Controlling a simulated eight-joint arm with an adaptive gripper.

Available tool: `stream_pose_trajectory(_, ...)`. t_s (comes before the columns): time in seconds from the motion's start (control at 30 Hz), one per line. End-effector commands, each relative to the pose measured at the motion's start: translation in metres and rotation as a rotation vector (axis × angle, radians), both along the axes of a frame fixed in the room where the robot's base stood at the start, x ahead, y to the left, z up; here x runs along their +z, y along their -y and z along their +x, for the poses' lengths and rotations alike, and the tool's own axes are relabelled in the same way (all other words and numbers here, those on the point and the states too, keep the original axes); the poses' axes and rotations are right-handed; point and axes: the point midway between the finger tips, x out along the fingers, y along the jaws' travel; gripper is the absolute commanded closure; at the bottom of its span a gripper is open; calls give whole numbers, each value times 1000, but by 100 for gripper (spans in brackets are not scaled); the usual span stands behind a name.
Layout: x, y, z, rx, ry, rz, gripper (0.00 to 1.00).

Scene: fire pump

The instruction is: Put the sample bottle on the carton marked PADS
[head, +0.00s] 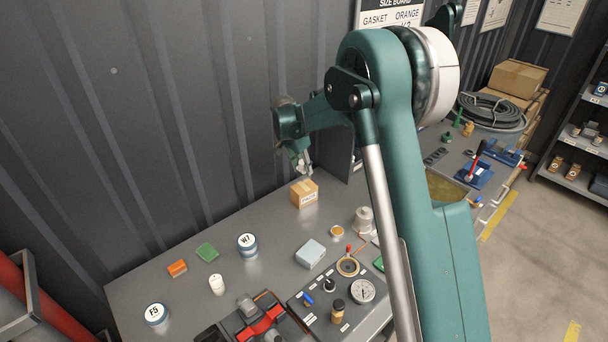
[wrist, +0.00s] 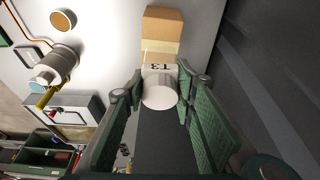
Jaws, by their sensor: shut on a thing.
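My gripper (head: 304,170) hangs over the far side of the bench, close above a small tan carton (head: 304,194). In the wrist view my gripper (wrist: 160,88) is shut on a whitish cylinder, the sample bottle (wrist: 160,94), with its pale round end facing the camera. In the head view the bottle is small and partly hidden by the fingers. The carton also shows in the wrist view (wrist: 162,25), just beyond the bottle. A white label with dark marks shows between them; I cannot read PADS on it. The bottle appears apart from the carton.
A white jar (head: 363,219), a tan-topped tin (head: 337,231) and a pale grey box (head: 310,252) stand near the carton. A tin marked W7 (head: 247,244) and a white candle-like cylinder (head: 217,284) stand further left. The corrugated wall (head: 190,110) rises behind the bench.

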Motion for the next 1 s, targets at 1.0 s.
stream_pose_trajectory(1.0,-38,0,0,0,0,0,85)
